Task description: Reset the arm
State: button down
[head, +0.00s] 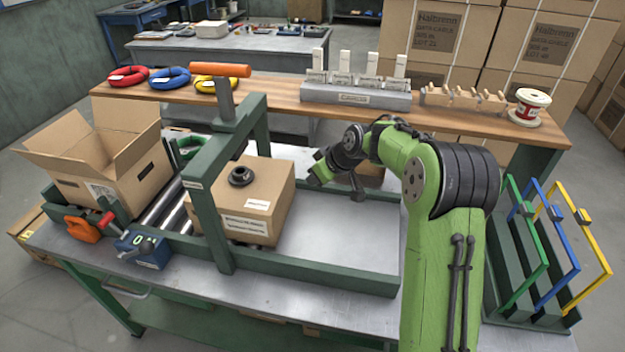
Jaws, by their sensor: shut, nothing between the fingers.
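My green arm reaches up from the bottom right and bends over the middle of the bench. My gripper (322,172) is at its far end, small and partly hidden by my own wrist. It is shut and holds nothing. It is just right of a closed cardboard box (265,197), above the bench; I cannot tell the exact height or gap. The box sits under a green press frame (206,213) with an orange handle (220,70), and a black flanged ring (241,176) is on its top.
An open carton (122,160) stands on rollers at the left. Red, blue and yellow coils (170,78), a labelled rack (355,94) and a spool (529,105) line the wooden shelf behind. Coloured frames (545,245) stand at the right. The metal bench (355,255) is bare before my gripper.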

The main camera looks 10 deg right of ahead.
dwell(0.3)
jog(key=shift+r, duration=0.1)
jog(key=s+a+r+m+h, duration=0.15)
jog(key=s+r, duration=0.35)
jog(key=s, duration=0.5)
jog(key=s+a+r+m+h, duration=0.1)
jog(key=s+r+h, duration=0.1)
jog(key=s+r, duration=0.55)
jog(key=s+d+f+m, duration=0.1)
jog(key=s+f+m, duration=0.1)
jog(key=s, duration=0.8)
jog(key=s+d+f+m, duration=0.1)
jog(key=s+m, duration=0.1)
jog(key=s, duration=0.8)
jog(key=shift+s+d+f+g+h, duration=0.15)
jog(key=shift+s+f+g+h, duration=0.05)
jog(key=shift+f+g+h, duration=0.15)
